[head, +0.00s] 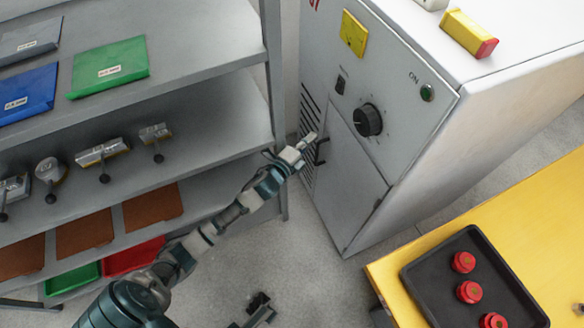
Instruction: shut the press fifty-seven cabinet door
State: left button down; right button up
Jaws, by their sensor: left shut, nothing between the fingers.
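The grey press cabinet (420,135) stands at the upper centre, with a cut-off red marking at its top left. Its door (345,185) is the lower front panel, with a dark handle (321,151) near its upper left edge. The panel looks nearly flush with the front; I cannot tell whether it is slightly ajar. My left gripper (305,143) is shut and empty. It is in front of the vent slots, just left of the handle; I cannot tell whether it touches.
A shelf rack (215,105) with binders, metal tools and brown sheets stands at left, close to my left arm. A yellow table (395,275) at lower right bears a black tray (425,285) with red parts. Grey floor (310,285) is mostly clear between them.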

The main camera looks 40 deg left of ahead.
pick_arm(q)
jog(key=s, duration=1.2)
jog(key=shift+a+f, duration=0.15)
